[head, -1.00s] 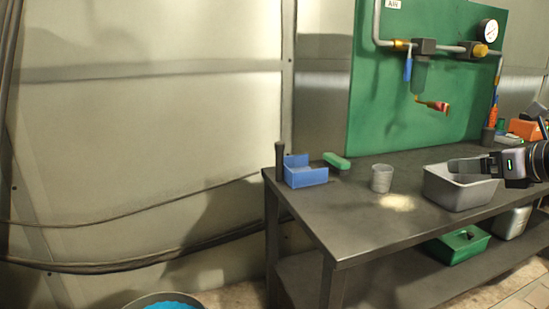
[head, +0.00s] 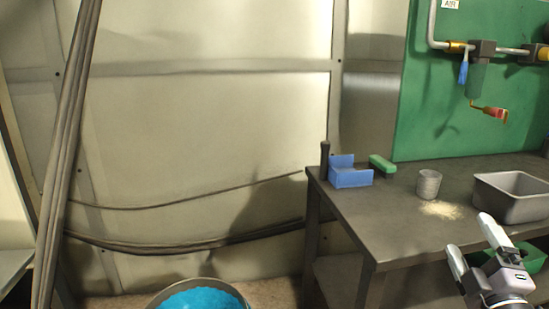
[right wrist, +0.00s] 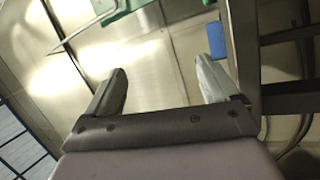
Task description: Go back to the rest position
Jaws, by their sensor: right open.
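My right gripper (head: 474,246) is in front of the workbench at the lower right of the head view. Its two fingers are apart and nothing is between them. It also shows in the right wrist view (right wrist: 160,88), with both fingers spread and empty. My left gripper is not in either view. The workbench (head: 385,220) stands at the right, and my right gripper covers part of its front side.
On the bench are a blue holder (head: 350,178), a green-topped brush (head: 382,164), a grey cup (head: 428,184), spilled grains (head: 441,210) and a metal tray (head: 518,207). A green bin (head: 530,258) sits below. A tub with blue contents (head: 200,299) stands at the bottom.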

